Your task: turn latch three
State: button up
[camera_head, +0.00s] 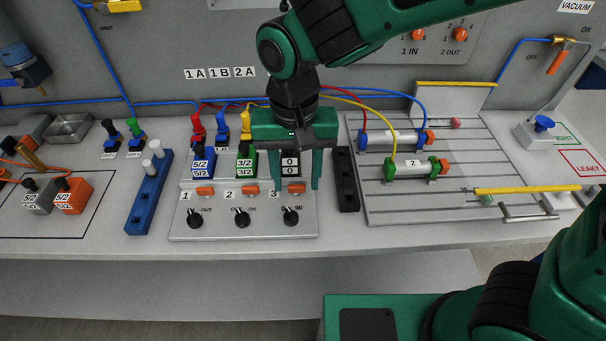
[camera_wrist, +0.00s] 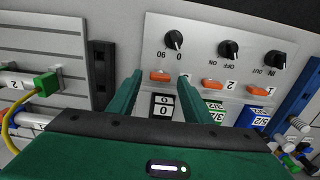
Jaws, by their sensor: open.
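Latch three is the small orange latch (camera_head: 296,188) beside the "3" label on the grey panel. In the wrist view latch three (camera_wrist: 160,76) lies between the tips of my fingers. My gripper (camera_head: 295,184) points down over the third station, open. Its fingers stand either side of a black block marked "0" (camera_head: 290,168). The wrist view shows my gripper (camera_wrist: 160,82) from behind, with the block between the fingers. I cannot tell whether either finger touches the latch or block.
Latch one (camera_head: 205,190) and latch two (camera_head: 250,189) sit to the left, with blue (camera_head: 203,162) and green (camera_head: 246,160) valve blocks behind them. Black knobs (camera_head: 242,216) line the panel front. A black rack (camera_head: 346,180) stands close to the right finger. Coloured hoses run behind.

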aim_at(297, 184)
jog(key=shift+f, duration=0.4)
jog(key=shift+c, duration=0.3)
jog(key=c, duration=1)
jog(key=shift+n, duration=0.8)
jog(key=o, duration=1.1)
jog(key=shift+c, duration=0.2)
notch_tip(297, 184, up, 11)
jog(key=shift+f, duration=0.1)
